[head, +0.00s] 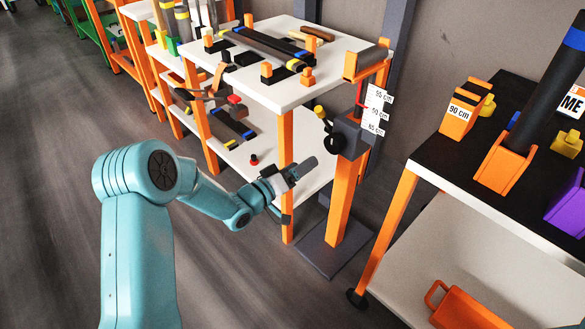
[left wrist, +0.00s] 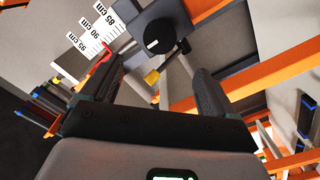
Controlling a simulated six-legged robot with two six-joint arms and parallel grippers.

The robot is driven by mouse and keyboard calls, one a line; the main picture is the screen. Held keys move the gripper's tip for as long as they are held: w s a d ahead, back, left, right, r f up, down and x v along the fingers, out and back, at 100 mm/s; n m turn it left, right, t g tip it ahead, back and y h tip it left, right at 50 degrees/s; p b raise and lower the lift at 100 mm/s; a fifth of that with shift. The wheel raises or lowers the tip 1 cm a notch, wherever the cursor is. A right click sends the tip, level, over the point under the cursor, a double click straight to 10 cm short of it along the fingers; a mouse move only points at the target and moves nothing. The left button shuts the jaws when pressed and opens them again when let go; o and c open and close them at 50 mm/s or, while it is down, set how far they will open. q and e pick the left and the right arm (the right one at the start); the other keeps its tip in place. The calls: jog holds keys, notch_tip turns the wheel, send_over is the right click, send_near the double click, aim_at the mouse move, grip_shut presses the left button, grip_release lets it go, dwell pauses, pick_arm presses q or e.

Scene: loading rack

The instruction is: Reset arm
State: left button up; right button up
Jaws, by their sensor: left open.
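My left gripper (head: 296,172) reaches out from the left in the head view, in front of the white rack's front edge. In the left wrist view its two dark fingers (left wrist: 160,90) are spread apart with nothing held between them. A stand with an orange post (head: 341,205) is just beyond the gripper. Its dark slider block (head: 347,138) carries a round black knob (head: 333,144), which also shows ahead of the fingers in the left wrist view (left wrist: 160,36). The fingers look apart from the knob. My right gripper is not in view.
A white-topped rack (head: 270,95) with tools and orange holders stands behind the gripper. White height labels (head: 376,112) are beside the post. A dark-topped table (head: 500,150) with orange and purple holders is at right. The grey floor (head: 50,200) at left is clear.

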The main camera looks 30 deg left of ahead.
pick_arm(q)
jog(key=shift+v, duration=1.15)
